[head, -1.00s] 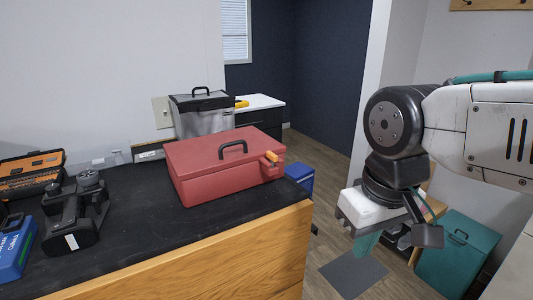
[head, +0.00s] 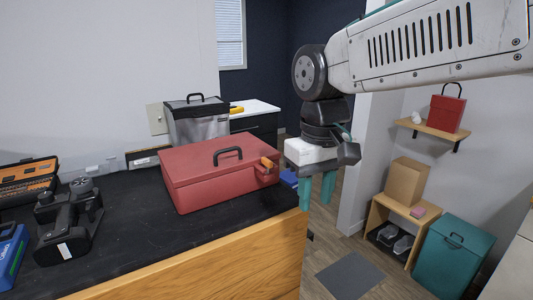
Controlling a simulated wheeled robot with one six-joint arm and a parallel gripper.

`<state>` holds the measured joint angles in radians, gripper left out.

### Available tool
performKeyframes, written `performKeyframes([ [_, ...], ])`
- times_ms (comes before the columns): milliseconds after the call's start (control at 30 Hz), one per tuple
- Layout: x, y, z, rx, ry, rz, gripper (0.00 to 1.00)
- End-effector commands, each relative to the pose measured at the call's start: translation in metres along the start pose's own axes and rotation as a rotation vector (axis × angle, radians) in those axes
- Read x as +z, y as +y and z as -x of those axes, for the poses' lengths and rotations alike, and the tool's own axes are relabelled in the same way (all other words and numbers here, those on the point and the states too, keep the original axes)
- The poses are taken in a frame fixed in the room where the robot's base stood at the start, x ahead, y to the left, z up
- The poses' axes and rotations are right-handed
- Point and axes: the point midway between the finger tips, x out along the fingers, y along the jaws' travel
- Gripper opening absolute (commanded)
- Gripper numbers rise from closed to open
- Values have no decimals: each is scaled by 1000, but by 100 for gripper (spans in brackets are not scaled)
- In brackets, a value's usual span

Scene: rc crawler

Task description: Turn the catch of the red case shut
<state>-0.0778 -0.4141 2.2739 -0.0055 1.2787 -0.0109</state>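The red case (head: 205,185) sits on the black top of the workbench with its lid down and a black handle (head: 228,154) on the lid. Its catch (head: 267,163) has an orange lever on the right part of the case. The lever looks tilted, and its exact angle is too small to tell. My gripper (head: 317,198) hangs just right of the case and the catch, its teal fingers pointing down. The fingers are apart with nothing seen between them. It does not appear to touch the case.
A silver box with a black lid (head: 200,122) stands behind the case. A black device (head: 68,220), an orange-trimmed case (head: 28,182) and a blue box (head: 12,255) are at left. The bench's wooden edge (head: 200,265) runs along the front. A teal bin (head: 453,258) stands on the floor.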

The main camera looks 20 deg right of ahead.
Motion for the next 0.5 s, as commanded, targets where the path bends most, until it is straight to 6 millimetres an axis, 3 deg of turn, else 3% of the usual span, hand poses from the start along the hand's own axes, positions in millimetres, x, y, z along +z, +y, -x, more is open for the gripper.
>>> performKeyframes([
  [33, -28, -4, 11, 1, -11, 17, 33],
  [100, -62, -10, 26, 2, -20, 39, 33],
  [300, -138, -23, 66, 5, -21, 86, 33],
  [400, -154, -24, 86, 5, -3, 94, 33],
  [500, -155, -23, 98, 6, 8, 98, 33],
])
